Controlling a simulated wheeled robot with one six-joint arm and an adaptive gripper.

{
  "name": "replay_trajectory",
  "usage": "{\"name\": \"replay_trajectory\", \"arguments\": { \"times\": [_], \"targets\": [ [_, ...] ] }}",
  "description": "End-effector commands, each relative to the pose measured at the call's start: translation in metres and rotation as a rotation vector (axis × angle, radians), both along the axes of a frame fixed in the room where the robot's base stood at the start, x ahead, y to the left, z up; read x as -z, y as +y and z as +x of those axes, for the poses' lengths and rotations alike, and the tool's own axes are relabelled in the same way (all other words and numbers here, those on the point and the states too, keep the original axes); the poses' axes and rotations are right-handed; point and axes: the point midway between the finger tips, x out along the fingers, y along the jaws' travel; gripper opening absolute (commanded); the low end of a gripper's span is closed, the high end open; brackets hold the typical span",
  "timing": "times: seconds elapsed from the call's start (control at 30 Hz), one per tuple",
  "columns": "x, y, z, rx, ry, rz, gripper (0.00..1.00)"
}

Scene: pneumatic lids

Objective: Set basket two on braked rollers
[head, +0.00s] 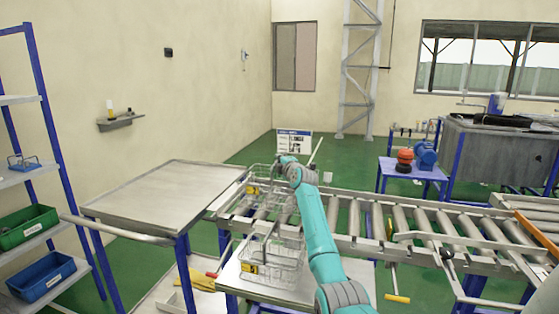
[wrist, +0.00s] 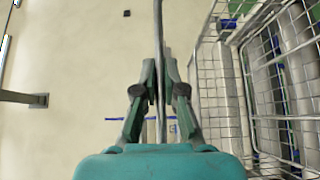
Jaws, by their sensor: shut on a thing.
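Two wire baskets with yellow tags show in the head view; I cannot read which is basket two. The far basket (head: 262,197) is at the left end of the roller conveyor (head: 348,217). My gripper (head: 287,162) is at its top, partly hidden by my wrist. In the wrist view my gripper (wrist: 158,80) is shut on a thin bar, apparently this basket's handle (wrist: 158,35), with wire mesh (wrist: 220,90) at the right. I cannot tell whether the basket touches the rollers. The near basket (head: 285,262) stands on a pale tabletop (head: 300,294) in front.
A bare metal-topped table (head: 165,195) stands at the left of the conveyor. A shelf rack (head: 45,150) with green and blue bins is at far left. Levers with red and yellow grips (head: 397,298) stick out below the conveyor. An orange bar (head: 538,233) crosses the rollers at right.

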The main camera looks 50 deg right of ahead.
Motion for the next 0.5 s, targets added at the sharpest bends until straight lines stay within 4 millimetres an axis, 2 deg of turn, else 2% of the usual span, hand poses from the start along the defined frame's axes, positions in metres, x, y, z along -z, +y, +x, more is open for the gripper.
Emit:
{"name": "replay_trajectory", "arguments": {
  "times": [0.27,0.3,0.37,0.4,0.5],
  "targets": [
    [0.0024,0.0000,0.0000,0.000,-0.003,-0.002,0.00],
    [0.0019,0.0000,0.0000,0.000,-0.003,-0.002,0.19],
    [0.0019,0.0000,0.0000,0.000,-0.003,-0.002,0.34],
    [0.0020,0.0001,0.0000,0.000,-0.003,-0.002,0.38],
    [0.0026,0.0001,0.0000,0.000,-0.002,-0.001,0.38]
  ]
}}
